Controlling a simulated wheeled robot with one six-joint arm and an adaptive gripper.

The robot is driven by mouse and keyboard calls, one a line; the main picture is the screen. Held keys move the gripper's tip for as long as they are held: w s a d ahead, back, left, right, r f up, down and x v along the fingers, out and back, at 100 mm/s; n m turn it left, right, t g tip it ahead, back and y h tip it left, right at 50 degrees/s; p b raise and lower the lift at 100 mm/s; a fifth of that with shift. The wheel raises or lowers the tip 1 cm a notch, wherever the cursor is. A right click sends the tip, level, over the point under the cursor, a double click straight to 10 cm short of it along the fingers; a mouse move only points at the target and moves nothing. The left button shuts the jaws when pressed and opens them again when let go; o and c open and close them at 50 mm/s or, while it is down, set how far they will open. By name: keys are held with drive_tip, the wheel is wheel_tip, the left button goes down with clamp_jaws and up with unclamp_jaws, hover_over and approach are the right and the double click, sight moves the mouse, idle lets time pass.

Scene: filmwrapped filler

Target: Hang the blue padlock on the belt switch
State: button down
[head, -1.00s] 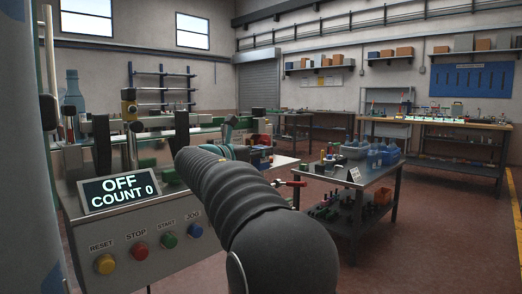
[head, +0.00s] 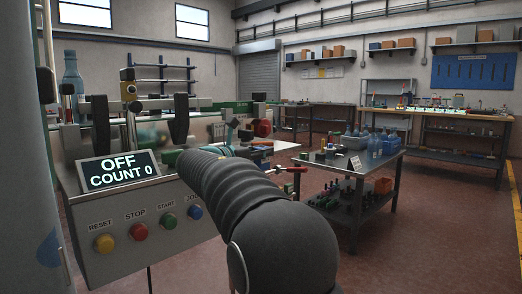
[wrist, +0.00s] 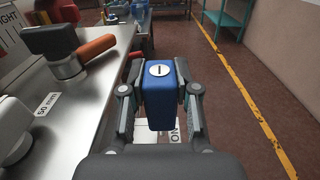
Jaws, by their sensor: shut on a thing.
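The blue padlock (wrist: 160,92) is between the fingers of my gripper (wrist: 160,108) in the wrist view, its keyhole face toward the camera. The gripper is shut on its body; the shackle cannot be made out. In the head view my arm hides the gripper and padlock. A grey control box (head: 135,222) in the head view reads OFF, COUNT 0 on its display (head: 118,171). A red round part (head: 263,128) shows beyond it; I cannot tell whether it is the belt switch.
Open floor (wrist: 235,130) lies to the right. A bottle-laden cart (head: 372,165) stands right of my arm in the head view.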

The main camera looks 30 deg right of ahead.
sight(261, 167)
drive_tip(key=shift+f+b, duration=0.95)
drive_tip(key=shift+f, duration=1.05)
drive_tip(key=shift+f, duration=0.35)
drive_tip(key=c, duration=0.8)
unclamp_jaws()
drive_tip(key=shift+o, duration=0.2)
